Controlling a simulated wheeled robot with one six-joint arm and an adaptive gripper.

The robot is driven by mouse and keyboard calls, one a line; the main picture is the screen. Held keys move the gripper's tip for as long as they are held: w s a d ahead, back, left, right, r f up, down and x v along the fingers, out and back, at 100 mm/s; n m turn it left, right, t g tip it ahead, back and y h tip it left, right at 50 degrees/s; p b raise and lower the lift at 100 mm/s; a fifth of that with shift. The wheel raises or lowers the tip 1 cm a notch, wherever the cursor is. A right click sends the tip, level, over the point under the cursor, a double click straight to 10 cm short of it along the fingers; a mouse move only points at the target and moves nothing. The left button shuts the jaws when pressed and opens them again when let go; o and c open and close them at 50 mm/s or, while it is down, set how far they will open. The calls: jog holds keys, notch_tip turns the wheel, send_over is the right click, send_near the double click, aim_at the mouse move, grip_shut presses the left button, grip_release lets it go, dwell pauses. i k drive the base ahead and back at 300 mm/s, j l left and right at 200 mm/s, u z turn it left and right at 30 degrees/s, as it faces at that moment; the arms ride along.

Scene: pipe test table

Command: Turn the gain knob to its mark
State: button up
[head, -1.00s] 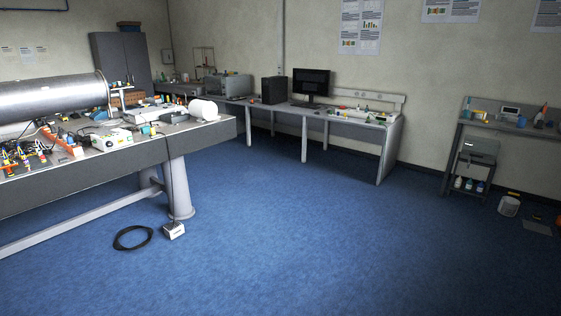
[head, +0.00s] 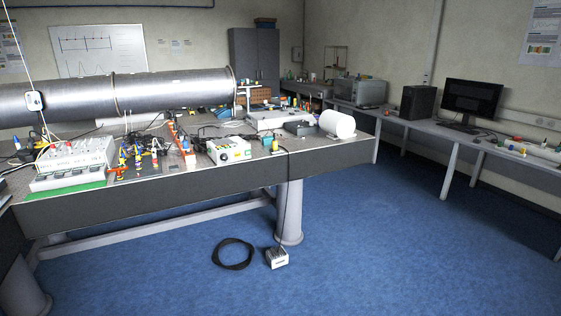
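The gain knob cannot be picked out at this distance. Two devices on the pipe test table (head: 120,196) may carry knobs. One is a white sloped box (head: 72,160) with small controls and cables, near the table's left end. The other is a pale box with a green front part (head: 228,150), near the front edge at the middle. Their markings are too small to read. My gripper is not in view.
A large metal pipe (head: 170,88) runs along the back of the table. A white cylinder (head: 337,124) lies at its right end. A black cable coil (head: 233,254) and a small box (head: 277,258) are on the blue floor. The floor at right is open.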

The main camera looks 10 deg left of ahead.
aim_at(223, 157)
jog(key=i+u, duration=0.15)
jog(key=i, duration=0.6)
jog(key=i+u, duration=0.15)
jog(key=i, duration=0.55)
jog(key=i+u, duration=0.1)
jog(key=i, duration=0.65)
jog(key=i+l+u, duration=0.15)
jog(key=i, duration=0.6)
